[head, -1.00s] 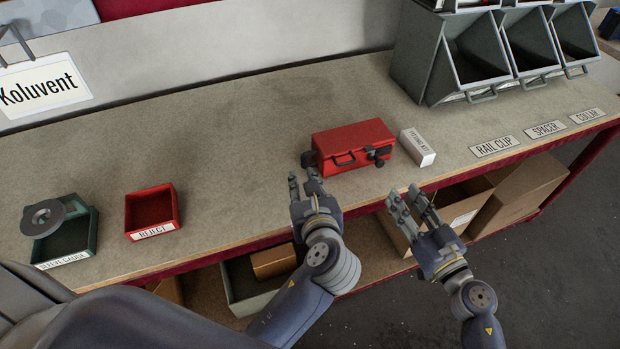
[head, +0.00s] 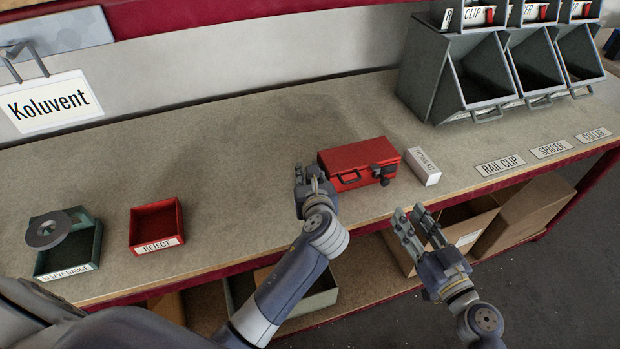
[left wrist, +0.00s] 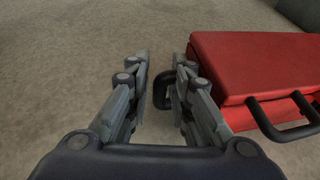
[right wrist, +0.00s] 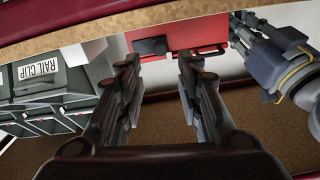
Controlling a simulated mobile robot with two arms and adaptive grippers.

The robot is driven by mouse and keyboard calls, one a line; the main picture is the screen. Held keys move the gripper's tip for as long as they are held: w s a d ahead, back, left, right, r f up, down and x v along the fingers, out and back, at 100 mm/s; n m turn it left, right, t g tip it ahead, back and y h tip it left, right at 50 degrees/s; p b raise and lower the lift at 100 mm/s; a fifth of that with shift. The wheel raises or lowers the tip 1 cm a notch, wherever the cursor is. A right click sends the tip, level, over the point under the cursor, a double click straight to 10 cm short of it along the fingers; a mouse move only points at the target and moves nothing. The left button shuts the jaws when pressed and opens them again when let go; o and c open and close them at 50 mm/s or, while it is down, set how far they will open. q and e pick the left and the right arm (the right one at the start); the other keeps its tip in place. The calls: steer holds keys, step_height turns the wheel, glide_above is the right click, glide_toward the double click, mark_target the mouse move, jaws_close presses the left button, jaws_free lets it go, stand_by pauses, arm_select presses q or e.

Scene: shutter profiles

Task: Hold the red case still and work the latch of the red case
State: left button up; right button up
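The red case (head: 352,160) lies closed on the bench, with a front handle (head: 349,180) and a dark latch (head: 383,172) near its right front corner. My left gripper (head: 305,172) is beside the case's left end. In the left wrist view its fingers (left wrist: 162,66) are open, with a black side loop (left wrist: 165,88) of the case between them, close to the right finger; I cannot tell whether they touch. My right gripper (head: 418,220) is open and empty in front of the bench edge. The right wrist view shows the case (right wrist: 185,28) and latch (right wrist: 150,46) beyond its fingers (right wrist: 160,62).
A white box (head: 423,166) stands just right of the case. A red reject bin (head: 157,242) and a green gauge tray (head: 68,265) are at left. Grey bins (head: 440,75) stand at the back right. The bench behind the case is clear.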

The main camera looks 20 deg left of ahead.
arm_select(q)
jaws_close()
arm_select(e)
jaws_close()
steer(key=s+a+r+n+g, duration=0.2)
steer(key=s+r+n, duration=0.2)
steer(key=r+n, duration=0.3)
steer(key=shift+a+r+n, duration=0.35)
steer(key=shift+n, duration=1.95)
steer(key=shift+s, duration=0.1)
